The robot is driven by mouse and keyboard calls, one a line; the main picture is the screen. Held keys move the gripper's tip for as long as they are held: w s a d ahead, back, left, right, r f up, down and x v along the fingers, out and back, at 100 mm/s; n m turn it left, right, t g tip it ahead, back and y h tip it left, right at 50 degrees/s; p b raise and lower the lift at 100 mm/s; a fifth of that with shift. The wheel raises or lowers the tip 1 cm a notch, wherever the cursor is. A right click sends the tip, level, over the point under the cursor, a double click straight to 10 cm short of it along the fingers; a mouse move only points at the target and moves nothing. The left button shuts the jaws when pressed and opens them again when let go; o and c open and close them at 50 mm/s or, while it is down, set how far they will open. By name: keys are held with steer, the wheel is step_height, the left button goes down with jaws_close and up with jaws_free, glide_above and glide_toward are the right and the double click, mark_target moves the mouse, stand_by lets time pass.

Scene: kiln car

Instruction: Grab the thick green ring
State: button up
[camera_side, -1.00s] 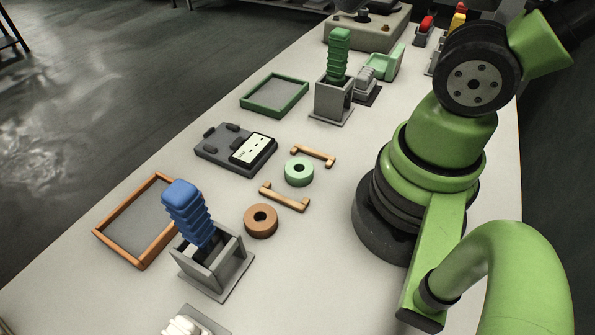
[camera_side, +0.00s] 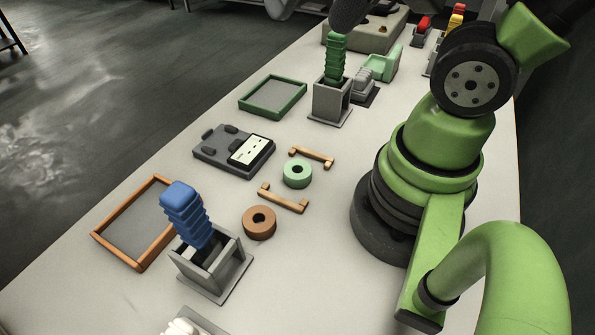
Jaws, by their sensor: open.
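The thick green ring (camera_side: 297,183) is pale green with a dark centre hole. It lies flat on the light table in the side view, between two tan handle-shaped bars, and nothing touches it. My gripper's fingers do not show in the side view. Dark and grey rounded parts enter at the top edge, far from the ring, and I cannot tell what they are.
A brown ring (camera_side: 259,233) lies nearer the camera. Tan bars (camera_side: 283,199) and (camera_side: 312,156) flank the green ring. A grey device (camera_side: 215,150), green tray (camera_side: 301,94), orange tray (camera_side: 101,233), blue bellows (camera_side: 182,205) and green bellows (camera_side: 335,60) stand around.

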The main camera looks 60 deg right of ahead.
steer(key=w+d+f+m+g, duration=0.1)
steer(key=w+f+m+g, duration=0.25)
steer(key=f, duration=0.45)
steer(key=m+g+h, duration=0.1)
steer(key=m+g, duration=0.1)
steer(key=m, duration=0.3)
glide_above(298, 168)
step_height(298, 168, down, 10)
steer(key=shift+s+a+f+m+g, duration=0.1)
steer(key=shift+s+f+m+g, duration=0.15)
steer(key=shift+f, duration=0.3)
step_height(298, 168, down, 3)
steer(key=shift+r, duration=0.1)
steer(key=shift+w+f, duration=0.15)
steer(key=shift+f, duration=1.45)
steer(key=shift+w+f, duration=0.1)
steer(key=shift+f, duration=1.45)
steer(key=shift+c, duration=0.4)
steer(key=c, duration=1)
